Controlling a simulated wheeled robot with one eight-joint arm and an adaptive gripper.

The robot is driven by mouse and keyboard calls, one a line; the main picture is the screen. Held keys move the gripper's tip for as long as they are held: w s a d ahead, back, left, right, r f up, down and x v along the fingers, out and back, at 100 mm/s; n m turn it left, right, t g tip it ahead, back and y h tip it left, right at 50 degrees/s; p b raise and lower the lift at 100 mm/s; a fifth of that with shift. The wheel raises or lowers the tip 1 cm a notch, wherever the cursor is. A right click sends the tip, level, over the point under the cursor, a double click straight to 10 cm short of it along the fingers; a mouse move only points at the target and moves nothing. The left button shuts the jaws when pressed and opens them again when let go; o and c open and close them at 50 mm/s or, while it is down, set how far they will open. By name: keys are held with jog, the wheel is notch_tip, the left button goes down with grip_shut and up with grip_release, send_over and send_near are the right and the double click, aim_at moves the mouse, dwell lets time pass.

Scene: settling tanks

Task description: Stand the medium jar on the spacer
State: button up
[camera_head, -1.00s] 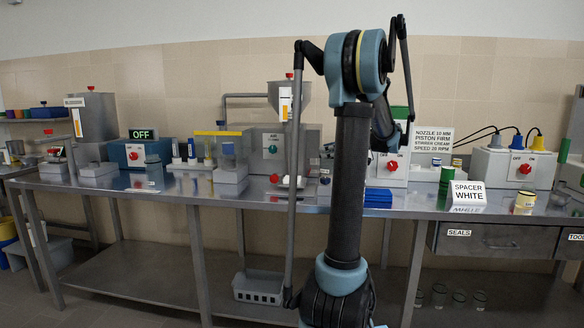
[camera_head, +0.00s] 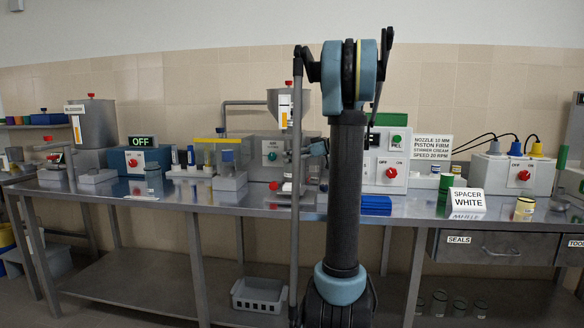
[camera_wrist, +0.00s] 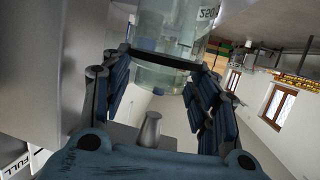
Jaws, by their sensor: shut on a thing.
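In the wrist view my gripper (camera_wrist: 155,85) has its blue fingers on both sides of a clear glass jar (camera_wrist: 165,75), closed on it. The jar has a white label with dark letters, partly cut off at the top edge. In the head view part of my gripper shows at the filling machine, just left of my arm column; the jar cannot be made out clearly there. A card reading "SPACER WHITE" (camera_head: 467,198) stands at the bench's right front. I cannot tell for certain which piece is the spacer; a small pale piece (camera_head: 288,187) is under the hopper machine.
The hopper machine (camera_head: 284,105) stands close to my gripper. A pale block with a blue-topped piece (camera_head: 230,183) is left of it. The front bench strip is mostly clear.

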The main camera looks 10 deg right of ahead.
aim_at(292, 164)
notch_tip(292, 164, down, 4)
jog(key=shift+r, duration=0.2)
jog(key=o, duration=1.3)
jog(key=shift+c, duration=0.2)
jog(key=v, duration=1.2)
jog(key=s+a+f+m+g+h, duration=0.2)
jog(key=s+a+f+m+h, duration=0.1)
jog(key=s+a+f, duration=0.5)
jog(key=s+a+f+m+g+h, duration=0.25)
jog(key=s+a, duration=0.35)
jog(key=s, duration=0.5)
jog(key=s+d+f+m+h, duration=0.2)
jog(key=s+f+m+h, duration=0.1)
jog(key=s+f, duration=0.5)
jog(key=s+d+f+m+h, duration=0.2)
jog(key=s+f+m+h, duration=0.1)
jog(key=s+f, duration=0.6)
jog(key=s+h, duration=0.1)
jog(key=s, duration=0.1)
jog(key=shift+s+f, duration=0.2)
jog(key=shift+s, duration=0.15)
